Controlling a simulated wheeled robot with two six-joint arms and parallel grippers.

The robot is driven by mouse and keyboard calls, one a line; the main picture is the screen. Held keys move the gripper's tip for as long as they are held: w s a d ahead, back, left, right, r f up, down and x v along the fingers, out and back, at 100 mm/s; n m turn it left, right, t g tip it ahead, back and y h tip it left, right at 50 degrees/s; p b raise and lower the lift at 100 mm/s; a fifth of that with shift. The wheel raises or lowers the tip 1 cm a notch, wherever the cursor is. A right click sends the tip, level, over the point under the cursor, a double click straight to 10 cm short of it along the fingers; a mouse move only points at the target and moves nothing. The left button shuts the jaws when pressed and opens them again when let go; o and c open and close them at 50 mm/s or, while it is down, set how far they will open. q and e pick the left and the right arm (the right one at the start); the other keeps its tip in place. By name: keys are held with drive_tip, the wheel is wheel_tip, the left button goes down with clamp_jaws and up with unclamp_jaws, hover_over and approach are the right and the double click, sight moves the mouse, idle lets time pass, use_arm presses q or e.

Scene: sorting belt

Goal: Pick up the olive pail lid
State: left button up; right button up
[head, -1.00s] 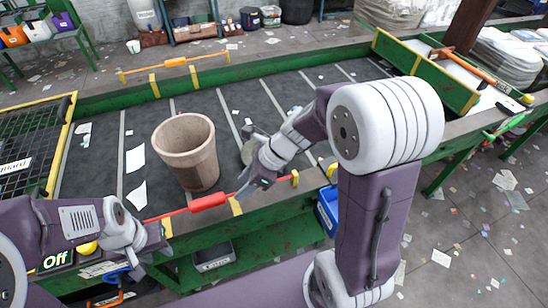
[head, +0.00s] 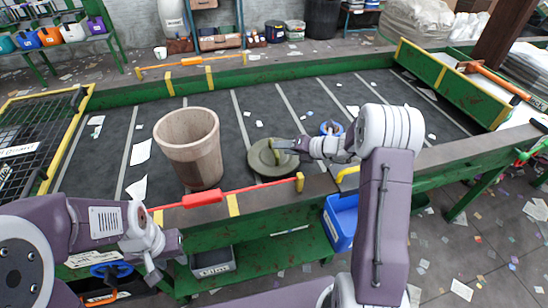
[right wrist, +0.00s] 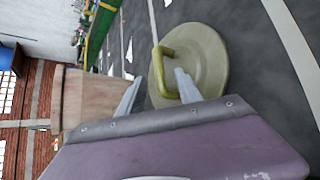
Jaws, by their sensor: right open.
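The olive pail lid (head: 262,168) is a round disc lying on the dark belt, right of the brown bucket. In the right wrist view the lid (right wrist: 212,62) shows its raised yellow-green handle (right wrist: 158,72). My right gripper (head: 281,149) is open at the lid. In the right wrist view its two fingers (right wrist: 158,90) stand apart near the handle, with the handle's near end between them. I cannot tell whether they touch it. My left gripper (head: 166,262) hangs empty at the belt's front edge, away from the lid; its finger gap is unclear.
A brown bucket (head: 190,150) stands on the belt left of the lid. A red-handled bar (head: 203,197) runs along the front rail. A blue bin (head: 341,222) sits below the front edge. Paper scraps litter the belt; its far side is largely clear.

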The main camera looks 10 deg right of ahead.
drive_tip(key=x, duration=0.4)
drive_tip(key=shift+w, duration=0.2)
drive_tip(key=shift+s, duration=0.1)
clamp_jaws()
idle(1.1)
